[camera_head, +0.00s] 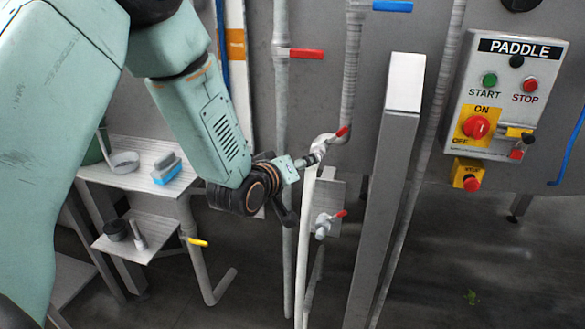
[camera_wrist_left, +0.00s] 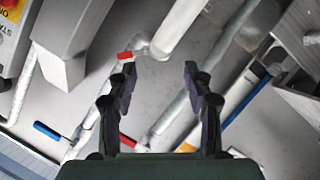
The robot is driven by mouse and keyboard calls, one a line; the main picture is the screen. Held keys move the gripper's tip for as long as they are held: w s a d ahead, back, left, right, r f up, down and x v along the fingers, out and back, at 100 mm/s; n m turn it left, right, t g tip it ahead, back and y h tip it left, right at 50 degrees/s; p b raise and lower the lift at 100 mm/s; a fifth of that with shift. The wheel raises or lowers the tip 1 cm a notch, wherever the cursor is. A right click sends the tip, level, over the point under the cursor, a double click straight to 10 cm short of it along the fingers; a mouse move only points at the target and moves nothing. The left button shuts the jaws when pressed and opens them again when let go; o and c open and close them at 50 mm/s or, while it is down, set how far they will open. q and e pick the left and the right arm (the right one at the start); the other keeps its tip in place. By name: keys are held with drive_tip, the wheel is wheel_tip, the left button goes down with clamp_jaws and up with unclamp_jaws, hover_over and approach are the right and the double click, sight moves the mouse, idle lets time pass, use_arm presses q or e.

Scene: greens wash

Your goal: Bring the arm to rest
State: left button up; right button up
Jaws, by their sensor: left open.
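My left arm (camera_head: 212,120) comes in from the left in the head view, bent down at the elbow, its wrist in front of the upright pipes. In the left wrist view, my left gripper (camera_wrist_left: 160,78) has its two dark fingers spread wide, with nothing between them. A pale pipe elbow with a red valve handle (camera_wrist_left: 125,55) shows beyond the fingertips. The same kind of red handle (camera_head: 342,131) shows just right of my wrist in the head view. I cannot tell how much gap there is between fingers and pipe. My right gripper is not in view.
A grey post (camera_head: 383,190) stands right of the pipes. The paddle control box (camera_head: 508,95) hangs at the right. A shelf (camera_head: 128,178) with a blue-and-grey brush (camera_head: 166,170) is at the left, near my forearm. Another red-handled valve (camera_head: 323,224) sits lower down.

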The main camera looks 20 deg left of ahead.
use_arm(q)
drive_tip(key=v, duration=0.2)
drive_tip(key=shift+s+r, duration=0.1)
drive_tip(key=shift+s, duration=0.25)
drive_tip(key=s+f+m+g+b, duration=0.25)
drive_tip(key=s+f, duration=0.35)
drive_tip(key=f, duration=0.3)
drive_tip(key=s+f+m+g+y+b, duration=0.1)
drive_tip(key=s+f+g+b, duration=0.15)
drive_tip(key=s+f, duration=0.45)
drive_tip(key=s+f+m+g+b, duration=0.2)
drive_tip(key=s+f+g, duration=0.15)
drive_tip(key=f, duration=0.75)
drive_tip(key=s+f+g+b, duration=0.6)
drive_tip(key=s+f+b, duration=0.4)
drive_tip(key=s+f, duration=1)
drive_tip(key=s+d, duration=0.1)
drive_tip(key=s, duration=0.2)
drive_tip(key=shift+m+y, duration=0.3)
drive_tip(key=shift+m, duration=0.05)
drive_tip(key=shift+s, duration=0.1)
drive_tip(key=shift+a, duration=0.1)
